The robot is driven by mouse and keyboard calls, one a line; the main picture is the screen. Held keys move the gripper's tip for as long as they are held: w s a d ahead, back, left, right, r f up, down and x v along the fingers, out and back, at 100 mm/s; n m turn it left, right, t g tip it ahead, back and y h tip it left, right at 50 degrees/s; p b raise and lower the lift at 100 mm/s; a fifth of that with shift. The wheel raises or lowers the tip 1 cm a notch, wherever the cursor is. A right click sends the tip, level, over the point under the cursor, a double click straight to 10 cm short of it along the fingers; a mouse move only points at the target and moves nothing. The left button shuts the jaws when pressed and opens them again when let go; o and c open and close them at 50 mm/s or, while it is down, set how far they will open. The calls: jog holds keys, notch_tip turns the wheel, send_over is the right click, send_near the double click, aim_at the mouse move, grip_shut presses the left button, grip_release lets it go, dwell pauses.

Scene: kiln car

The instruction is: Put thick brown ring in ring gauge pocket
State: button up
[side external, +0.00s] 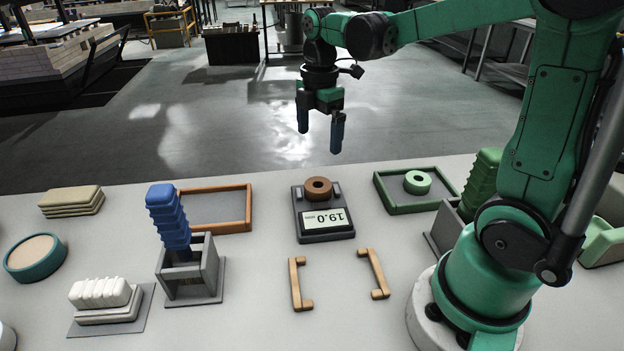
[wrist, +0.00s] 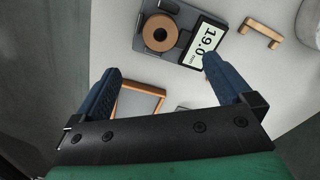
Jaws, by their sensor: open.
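The thick brown ring (side external: 318,195) lies flat on the upper end of the grey ring gauge (side external: 326,238), with its hole facing up. The gauge's display reads 19.0. In the wrist view the ring (wrist: 161,46) sits beside the display on the gauge (wrist: 171,7); the pocket under it is hidden. My gripper (side external: 320,137) is open and empty, raised above and behind the gauge. In the wrist view my gripper's (wrist: 160,73) two blue fingers are spread wide, and the ring is beyond the fingertips, apart from them.
An orange-rimmed tray (side external: 216,230) is left of the gauge. A green-rimmed tray (side external: 400,208) with a green ring (side external: 417,190) is to its right. A blue stack (side external: 168,215) stands in a grey holder (side external: 203,283). Two wooden handles (side external: 295,285) (side external: 376,272) are in front.

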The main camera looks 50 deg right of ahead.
jog(key=s+a+m+t, duration=0.4)
jog(key=a+m+t, duration=0.3)
jog(key=m, duration=0.8)
jog(key=shift+s+a, duration=0.3)
jog(key=shift+a, duration=0.75)
